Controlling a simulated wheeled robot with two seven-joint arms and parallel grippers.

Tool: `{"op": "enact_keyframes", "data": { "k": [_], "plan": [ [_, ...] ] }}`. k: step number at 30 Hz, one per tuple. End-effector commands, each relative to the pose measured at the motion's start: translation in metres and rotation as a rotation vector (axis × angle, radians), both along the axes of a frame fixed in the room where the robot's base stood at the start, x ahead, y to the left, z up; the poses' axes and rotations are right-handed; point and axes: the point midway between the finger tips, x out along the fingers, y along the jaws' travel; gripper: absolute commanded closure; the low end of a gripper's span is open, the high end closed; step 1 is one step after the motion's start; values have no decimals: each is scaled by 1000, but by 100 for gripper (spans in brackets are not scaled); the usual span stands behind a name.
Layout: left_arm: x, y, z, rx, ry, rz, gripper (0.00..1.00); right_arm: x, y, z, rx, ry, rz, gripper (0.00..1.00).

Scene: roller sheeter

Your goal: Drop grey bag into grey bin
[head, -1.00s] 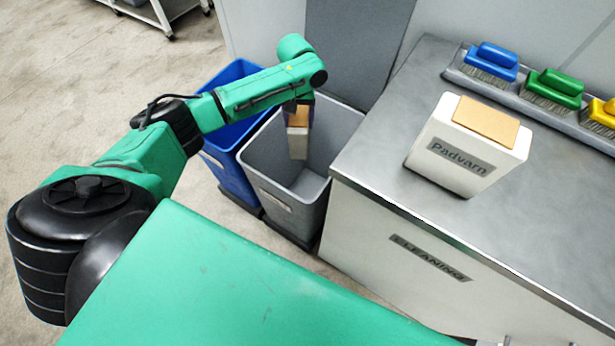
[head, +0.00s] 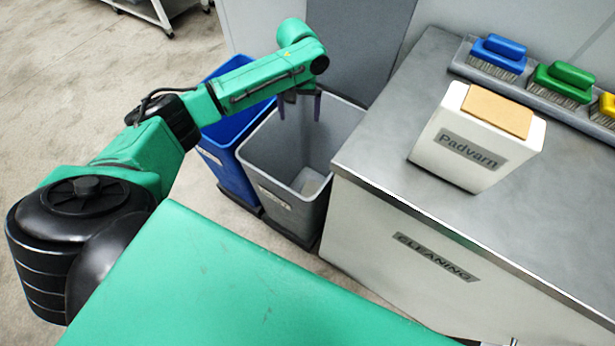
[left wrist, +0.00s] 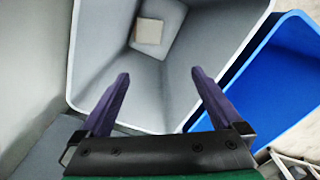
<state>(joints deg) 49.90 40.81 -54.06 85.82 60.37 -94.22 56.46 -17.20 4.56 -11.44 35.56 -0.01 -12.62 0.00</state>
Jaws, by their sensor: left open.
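The grey bin (head: 275,195) stands between the blue bin and the steel counter, open at the top. My left gripper (head: 299,108) hangs over its opening with its two purple fingers spread and nothing between them. In the left wrist view, the gripper (left wrist: 160,75) points down into the grey bin (left wrist: 192,60). A small pale block-shaped item, seemingly the grey bag (left wrist: 150,31), lies on the bin's floor, apart from the fingers. In the head view only a pale patch of it shows low inside the bin. My right gripper is out of view.
The blue bin (head: 226,172) stands directly left of the grey bin. The steel counter (head: 385,130) is close on the right, bearing a white Padvarn box (head: 462,150) and a rack of coloured brushes (head: 497,57). A grey panel stands behind the bins.

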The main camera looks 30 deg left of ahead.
Motion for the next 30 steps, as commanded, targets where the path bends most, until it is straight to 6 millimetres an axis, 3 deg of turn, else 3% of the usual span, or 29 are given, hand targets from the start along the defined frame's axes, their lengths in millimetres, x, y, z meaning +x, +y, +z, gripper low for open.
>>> {"op": "enact_keyframes", "data": {
  "k": [6,12,30],
  "plan": [
    [2,0,69,-1,-7,-1,0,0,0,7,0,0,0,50],
    [1,0,107,-1,-6,-1,0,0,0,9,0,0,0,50],
    [1,0,113,0,-3,-1,0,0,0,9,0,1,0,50]
  ]
}}
